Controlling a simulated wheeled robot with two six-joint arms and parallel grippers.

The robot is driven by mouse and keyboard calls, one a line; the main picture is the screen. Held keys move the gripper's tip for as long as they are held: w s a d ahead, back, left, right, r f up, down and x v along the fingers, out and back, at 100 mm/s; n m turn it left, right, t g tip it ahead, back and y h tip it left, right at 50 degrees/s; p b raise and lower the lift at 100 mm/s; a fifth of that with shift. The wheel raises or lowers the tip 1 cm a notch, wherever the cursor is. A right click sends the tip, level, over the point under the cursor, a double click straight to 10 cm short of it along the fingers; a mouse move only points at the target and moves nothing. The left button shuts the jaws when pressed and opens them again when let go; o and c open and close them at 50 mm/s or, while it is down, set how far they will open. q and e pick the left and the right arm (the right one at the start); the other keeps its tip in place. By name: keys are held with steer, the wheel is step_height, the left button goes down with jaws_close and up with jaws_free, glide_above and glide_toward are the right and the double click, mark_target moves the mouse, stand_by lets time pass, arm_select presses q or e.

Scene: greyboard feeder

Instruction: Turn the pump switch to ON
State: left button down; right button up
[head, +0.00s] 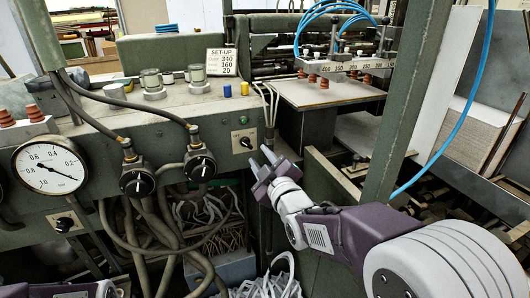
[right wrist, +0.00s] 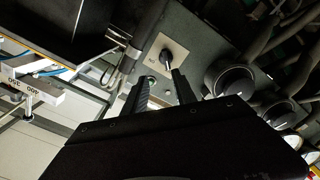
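A second small black switch (head: 65,223) sits on a plate below the gauge. My left gripper is not in view.
A round pressure gauge (head: 48,165) and two large black knobs (head: 138,181) (head: 200,164) stand left on the panel. Hoses and cables (head: 190,220) hang below. A green post (head: 405,100) rises beside my right arm. A SET-UP card (head: 222,62) stands on the machine top.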

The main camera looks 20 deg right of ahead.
mark_target(247, 146)
steer(key=w, duration=0.2)
steer(key=w+f, duration=0.1)
steer(key=w, duration=0.2)
steer(key=w+a, duration=0.1)
steer(key=w, duration=0.2)
steer(key=shift+w+f+b, duration=0.25)
steer(key=shift+b, duration=0.15)
jaws_close()
